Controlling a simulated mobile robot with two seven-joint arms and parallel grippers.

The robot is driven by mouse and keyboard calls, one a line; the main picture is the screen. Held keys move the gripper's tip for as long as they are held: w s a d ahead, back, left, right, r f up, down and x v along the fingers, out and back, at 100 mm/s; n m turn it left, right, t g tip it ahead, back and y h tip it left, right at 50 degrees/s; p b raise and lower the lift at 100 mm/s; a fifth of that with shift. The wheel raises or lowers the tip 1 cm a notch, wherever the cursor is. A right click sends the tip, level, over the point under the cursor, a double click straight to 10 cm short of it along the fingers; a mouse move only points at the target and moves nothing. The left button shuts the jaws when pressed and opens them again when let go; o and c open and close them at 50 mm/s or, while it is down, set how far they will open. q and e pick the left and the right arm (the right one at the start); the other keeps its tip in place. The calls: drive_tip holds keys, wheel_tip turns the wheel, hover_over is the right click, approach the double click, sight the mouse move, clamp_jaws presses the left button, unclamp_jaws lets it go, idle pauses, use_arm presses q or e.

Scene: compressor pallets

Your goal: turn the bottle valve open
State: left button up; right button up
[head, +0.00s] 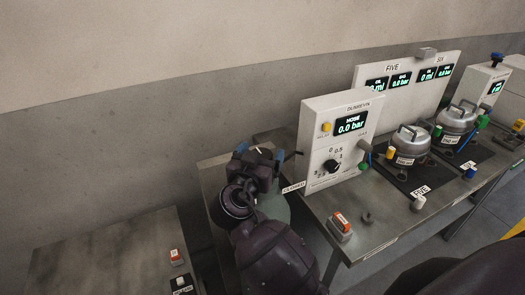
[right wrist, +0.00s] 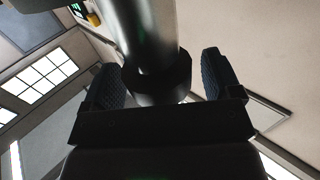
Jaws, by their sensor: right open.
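My right gripper (head: 260,154) is at the left end of the bench, its two blue-tipped fingers spread apart. Part of a green bottle (head: 276,208) shows just below it, mostly hidden behind my right arm. I cannot make out the bottle's valve in the head view. In the right wrist view my right gripper (right wrist: 166,82) is open. A shiny metal cylinder with a dark collar (right wrist: 158,82) stands between the fingers, with a gap visible on the right side. I cannot tell whether this is the valve. My left gripper is not in view.
A white panel (head: 318,150) with a knob and a display reading 0.0 bar stands beside the gripper. Two metal compressors (head: 408,142) (head: 456,120) sit on dark mats to the right. A red-and-white switch box (head: 341,228) is at the bench's front. A low table (head: 110,255) is at left.

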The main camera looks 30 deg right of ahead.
drive_tip(key=c, duration=0.9)
